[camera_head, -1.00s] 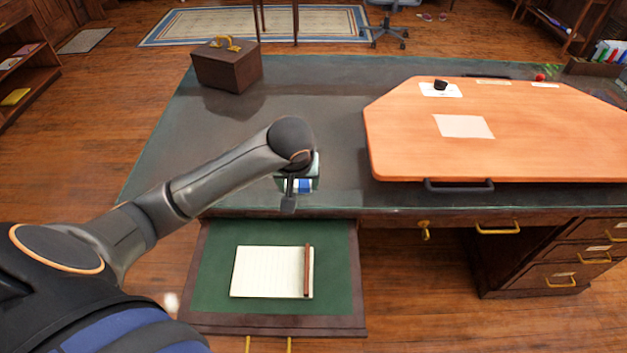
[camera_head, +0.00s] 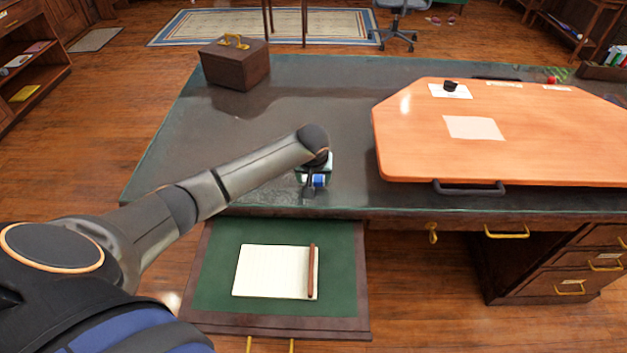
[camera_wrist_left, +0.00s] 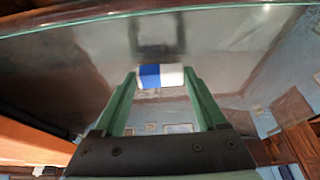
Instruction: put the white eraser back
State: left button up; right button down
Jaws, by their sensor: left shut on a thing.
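The white eraser (camera_head: 319,180), with a blue band, is held in my left gripper (camera_head: 312,182) over the dark desk top, close to its front edge. In the left wrist view the eraser (camera_wrist_left: 172,76) sits crosswise between the two green fingertips of the left gripper (camera_wrist_left: 158,78), which are shut on it. I cannot tell whether it touches the desk. An orange board (camera_head: 545,150) with a black handle lies on the desk to the right. It carries pale labels, one with a small black object (camera_head: 450,86) on it. My right gripper is not in view.
A brown case (camera_head: 236,66) stands at the desk's back left. A pulled-out green writing slide (camera_head: 340,270) below the front edge holds a notepad (camera_head: 268,271) and a brown stick (camera_head: 311,271). The dark desk top (camera_head: 270,130) between case and board is mostly clear.

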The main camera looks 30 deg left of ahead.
pick_arm(q)
jog(key=shift+f, duration=0.4)
jog(key=shift+f, duration=0.1)
jog(key=o, duration=1.1)
jog(key=shift+o, duration=0.2)
jog(key=p+v, duration=0.1)
jog(key=v, duration=1.1)
jog(key=shift+p, duration=0.35)
jog(key=shift+w, duration=0.1)
